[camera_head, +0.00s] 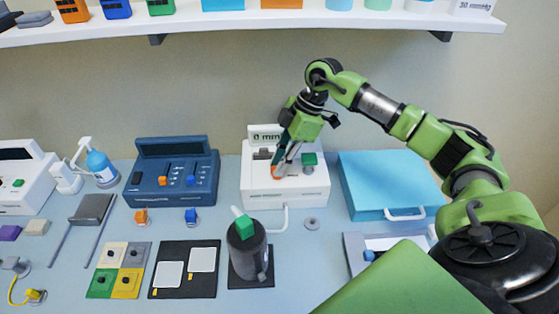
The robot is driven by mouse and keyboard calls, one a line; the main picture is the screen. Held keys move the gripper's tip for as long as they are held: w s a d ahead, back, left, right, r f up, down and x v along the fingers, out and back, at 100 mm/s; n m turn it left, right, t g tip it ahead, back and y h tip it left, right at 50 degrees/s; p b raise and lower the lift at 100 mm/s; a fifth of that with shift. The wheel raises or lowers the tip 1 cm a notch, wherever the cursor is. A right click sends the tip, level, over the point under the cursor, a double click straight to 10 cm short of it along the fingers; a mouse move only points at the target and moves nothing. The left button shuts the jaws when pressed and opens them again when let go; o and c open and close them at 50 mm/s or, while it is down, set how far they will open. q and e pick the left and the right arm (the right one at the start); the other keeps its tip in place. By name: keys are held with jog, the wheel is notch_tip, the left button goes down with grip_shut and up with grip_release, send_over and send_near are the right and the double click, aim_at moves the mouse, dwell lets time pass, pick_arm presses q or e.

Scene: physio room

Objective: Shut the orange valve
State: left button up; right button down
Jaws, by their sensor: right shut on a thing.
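The white device (262,200) stands on the table near the wall, with a small display reading "0 mm" on top. The orange valve (277,172) is on its top face, mostly hidden by my fingers. My right gripper (284,163) reaches down from above and is shut on the orange valve. A green knob (309,159) sits to the right of the valve on the same device. My left gripper is not in view.
A blue device (170,185) stands to the left and a light blue case (385,180) to the right. A dark cylinder with a green top (246,255) stands in front. A white shelf (300,22) with several items runs above.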

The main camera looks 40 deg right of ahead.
jog(key=n+g+p, duration=0.1)
jog(key=n, duration=0.2)
jog(key=shift+w+r, duration=0.15)
jog(key=n+g+p, duration=0.1)
jog(key=n, duration=0.3)
jog(key=shift+w+g, duration=0.1)
jog(key=shift+g, duration=0.3)
jog(key=n+g, duration=0.1)
jog(key=n, duration=0.2)
jog(key=shift+w+n+h, duration=0.1)
jog(key=shift+n+h, duration=0.2)
jog(key=shift+n, duration=0.1)
jog(key=n, duration=0.2)
jog(key=n+g+h+b, duration=0.1)
jog(key=n, duration=0.1)
jog(key=shift+a+n+g, duration=0.1)
jog(key=shift+n+g, duration=0.2)
jog(key=shift+f, duration=0.2)
jog(key=c, duration=2.2)
grip_release()
jog(key=shift+r, duration=0.1)
